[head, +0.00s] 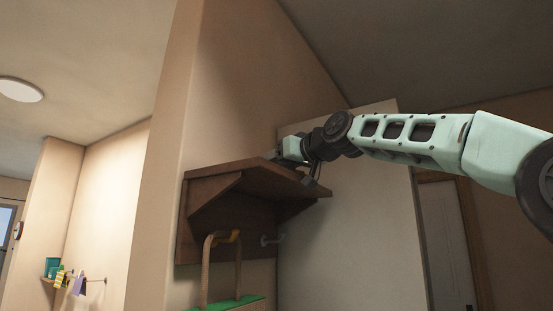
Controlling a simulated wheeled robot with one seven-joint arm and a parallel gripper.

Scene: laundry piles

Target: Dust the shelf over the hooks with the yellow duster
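The brown wooden shelf (235,172) is fixed to the wall in the middle of the head view, seen from below. Its backboard carries hooks: a grey hook (268,240) at right and an orange-yellow hook (235,236) left of it. My arm reaches in from the right, and its end is at the shelf's right part, close to the top. My gripper (314,178) is small and dark there; its fingers cannot be made out clearly. I cannot make out a yellow duster in or near it. The shelf's top surface is hidden from this low angle.
A bag with brown handles and a green top (235,303) hangs below the orange-yellow hook. A white panel (345,220) stands right of the shelf, with a door (447,240) beyond. Far left, a small ledge holds a teal box (53,267) and hanging cloths.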

